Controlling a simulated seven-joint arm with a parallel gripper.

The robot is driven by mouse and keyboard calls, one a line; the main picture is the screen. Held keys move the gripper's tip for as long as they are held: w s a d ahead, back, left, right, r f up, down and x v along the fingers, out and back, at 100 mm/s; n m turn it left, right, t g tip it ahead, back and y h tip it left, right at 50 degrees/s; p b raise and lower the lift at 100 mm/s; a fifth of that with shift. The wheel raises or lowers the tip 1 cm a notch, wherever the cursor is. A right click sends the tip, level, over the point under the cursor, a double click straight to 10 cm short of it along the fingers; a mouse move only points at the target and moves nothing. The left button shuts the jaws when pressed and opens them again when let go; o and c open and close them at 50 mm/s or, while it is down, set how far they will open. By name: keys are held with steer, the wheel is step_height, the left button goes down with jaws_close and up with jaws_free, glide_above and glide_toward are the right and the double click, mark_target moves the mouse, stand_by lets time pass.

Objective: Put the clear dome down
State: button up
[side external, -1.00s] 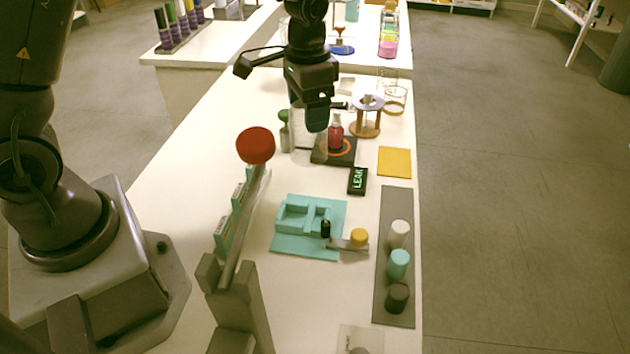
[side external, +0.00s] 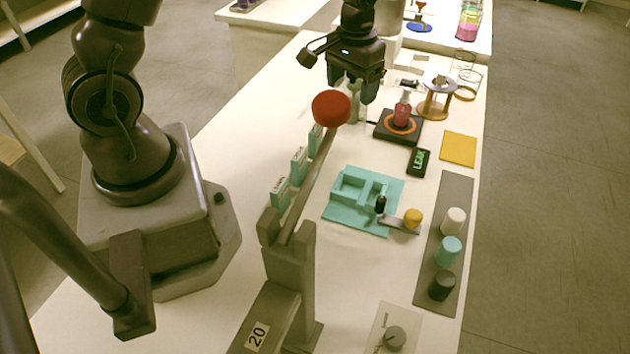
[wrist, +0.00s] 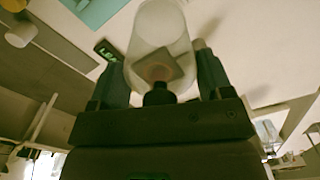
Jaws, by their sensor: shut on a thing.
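My gripper (side external: 360,88) points down over the back of the bench, to the left of the bottle of red liquid (side external: 402,110). In the wrist view, my gripper's two fingers (wrist: 160,82) are on either side of the clear dome (wrist: 158,28), a see-through cylinder, and are shut on it. The red bottle stands uncovered on a black base with an orange ring (side external: 398,126).
A red disc (side external: 331,107) on a long bar rises in front of my gripper in the side view. A wooden stand (side external: 436,103) is right of the bottle. A LEAK sign (side external: 419,162), yellow pad (side external: 459,149) and teal fixture (side external: 360,195) lie nearer.

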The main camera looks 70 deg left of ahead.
step_height(320, 180, down, 7)
stand_by(0.4)
steer(key=shift+f, duration=0.1)
steer(key=shift+f, duration=0.1)
steer(key=o, duration=1)
